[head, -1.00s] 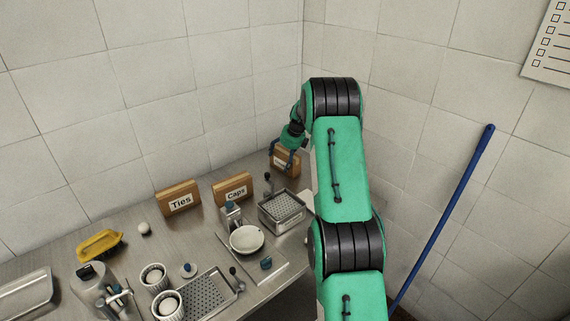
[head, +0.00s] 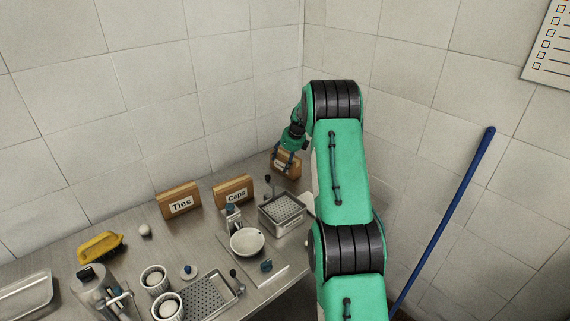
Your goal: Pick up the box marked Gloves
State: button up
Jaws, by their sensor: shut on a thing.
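A brown box (head: 290,168) with a white label is at the far right corner of the steel counter, partly behind my arm. Its label is mostly covered by my gripper and cannot be read. My gripper (head: 285,160) is shut on this box from above. I cannot tell whether the box is lifted off the counter. Two similar brown boxes stand to its left: one marked Caps (head: 234,190) and one marked Ties (head: 180,201).
A perforated metal basket (head: 283,212) stands just in front of the held box. Tiled walls meet behind the box. A blue pole (head: 447,220) leans at right.

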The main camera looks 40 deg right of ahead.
notch_tip(320, 180, up, 10)
jog(key=p, duration=0.2)
jog(key=shift+p, duration=0.4)
jog(key=shift+a+r, duration=0.1)
dwell(0.6)
